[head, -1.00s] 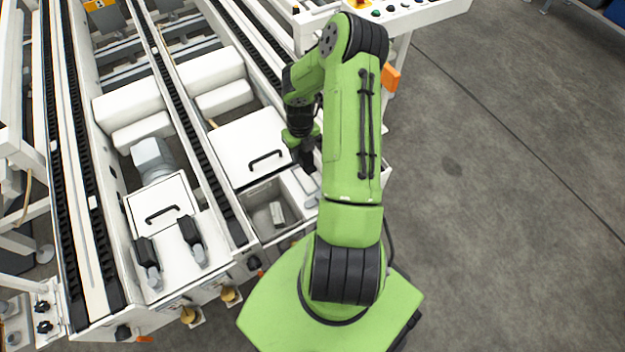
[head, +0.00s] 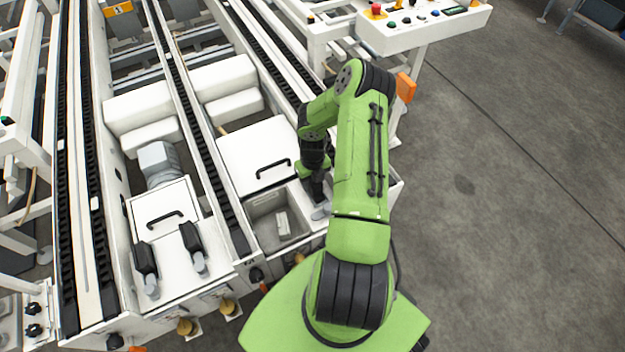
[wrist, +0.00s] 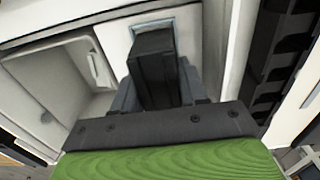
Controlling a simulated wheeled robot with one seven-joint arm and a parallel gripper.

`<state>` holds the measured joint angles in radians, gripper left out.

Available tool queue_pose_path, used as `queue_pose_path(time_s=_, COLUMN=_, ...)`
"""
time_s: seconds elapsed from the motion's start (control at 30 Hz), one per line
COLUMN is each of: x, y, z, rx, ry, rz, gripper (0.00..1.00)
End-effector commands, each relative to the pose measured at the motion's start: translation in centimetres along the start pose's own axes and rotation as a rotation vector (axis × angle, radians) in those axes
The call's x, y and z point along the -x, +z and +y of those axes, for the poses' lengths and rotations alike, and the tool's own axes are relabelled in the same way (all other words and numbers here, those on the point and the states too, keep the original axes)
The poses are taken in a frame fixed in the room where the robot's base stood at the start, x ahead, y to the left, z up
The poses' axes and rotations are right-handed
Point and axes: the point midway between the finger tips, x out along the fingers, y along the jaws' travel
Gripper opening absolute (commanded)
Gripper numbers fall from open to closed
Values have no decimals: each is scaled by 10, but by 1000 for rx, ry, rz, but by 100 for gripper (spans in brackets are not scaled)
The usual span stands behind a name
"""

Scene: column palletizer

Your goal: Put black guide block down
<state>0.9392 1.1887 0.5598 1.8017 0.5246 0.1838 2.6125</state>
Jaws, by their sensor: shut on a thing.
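My gripper (wrist: 152,88) is shut on a black guide block (wrist: 153,62), with a grey finger showing on each side of it in the wrist view. The block is upright above or against a white surface with a blue-grey rectangular outline; I cannot tell whether it touches. In the head view my gripper (head: 317,186) points down at the right side of an open bin, just above a grey round piece (head: 321,213). The block's lower end is hard to make out there.
The open bin (head: 250,226) holds a small light part (head: 283,222). A white lid with a black handle (head: 273,168) lies behind it. A black chain rail (wrist: 270,60) runs close on the right in the wrist view. A control panel (head: 425,22) stands at the back.

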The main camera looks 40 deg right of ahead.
Motion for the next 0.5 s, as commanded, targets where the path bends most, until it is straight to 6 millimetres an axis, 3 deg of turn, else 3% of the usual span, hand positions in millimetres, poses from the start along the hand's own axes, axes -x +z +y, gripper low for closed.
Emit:
queue_pose_path(time_s=0.27, x=-6, y=0, z=0, rx=0, ry=0, rz=0, gripper=4)
queue_pose_path(time_s=0.3, x=-6, y=0, z=0, rx=0, ry=0, rz=0, gripper=49)
queue_pose_path(time_s=0.43, x=-6, y=0, z=0, rx=0, ry=0, rz=0, gripper=68)
queue_pose_path(time_s=0.5, x=-6, y=0, z=0, rx=0, ry=0, rz=0, gripper=68)
